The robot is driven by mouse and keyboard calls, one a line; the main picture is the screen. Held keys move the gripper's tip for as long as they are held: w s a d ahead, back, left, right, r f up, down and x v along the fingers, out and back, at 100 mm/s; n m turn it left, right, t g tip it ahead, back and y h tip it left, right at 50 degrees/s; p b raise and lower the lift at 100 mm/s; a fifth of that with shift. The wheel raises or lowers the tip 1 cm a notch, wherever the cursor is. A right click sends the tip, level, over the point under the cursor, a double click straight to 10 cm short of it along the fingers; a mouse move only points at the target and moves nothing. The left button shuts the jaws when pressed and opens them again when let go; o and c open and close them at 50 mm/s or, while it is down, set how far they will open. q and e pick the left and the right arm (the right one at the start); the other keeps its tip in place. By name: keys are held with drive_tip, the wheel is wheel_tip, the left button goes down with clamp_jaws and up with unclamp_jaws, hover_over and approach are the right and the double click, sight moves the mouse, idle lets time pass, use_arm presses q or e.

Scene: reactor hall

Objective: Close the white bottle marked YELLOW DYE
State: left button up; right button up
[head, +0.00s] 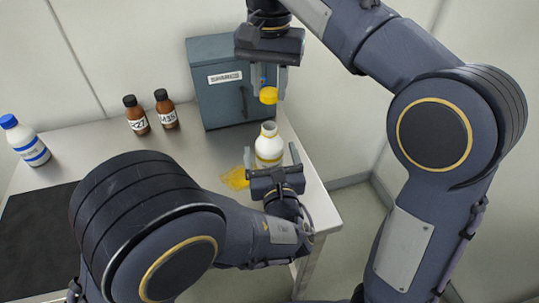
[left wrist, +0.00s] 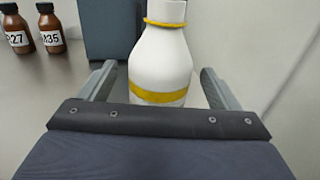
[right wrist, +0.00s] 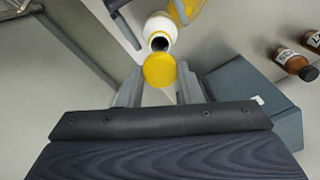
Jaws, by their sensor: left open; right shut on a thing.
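The white bottle (head: 269,150) stands upright and uncapped on the table, with a yellow ring at its neck and a yellow band. In the left wrist view the bottle (left wrist: 160,60) is between the fingers of my left gripper (left wrist: 155,88), which is open around its body. That gripper also shows in the head view (head: 272,160). My right gripper (head: 265,84) is shut on the yellow cap (head: 268,95), above the bottle. In the right wrist view the cap (right wrist: 159,70) is near the dark open mouth of the bottle (right wrist: 159,36). The bottle's label is too small to read.
A yellow puddle (head: 235,178) lies on the table left of the bottle. A grey-blue cabinet (head: 219,90) stands behind. Two brown bottles (head: 137,118) and a blue-capped white bottle (head: 28,142) stand to the left. A dark mat (head: 33,225) lies at front left.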

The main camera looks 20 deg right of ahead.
use_arm(q)
drive_tip(key=shift+w+d, duration=0.1)
drive_tip(key=shift+w, duration=0.8)
drive_tip(key=c, duration=1.5)
drive_tip(key=shift+o, duration=0.2)
use_arm(e)
hover_over(269, 126)
drive_tip(key=shift+f, duration=2.5)
drive_tip(key=shift+f, duration=0.1)
drive_tip(key=shift+f, duration=0.8)
drive_tip(key=shift+f, duration=0.55)
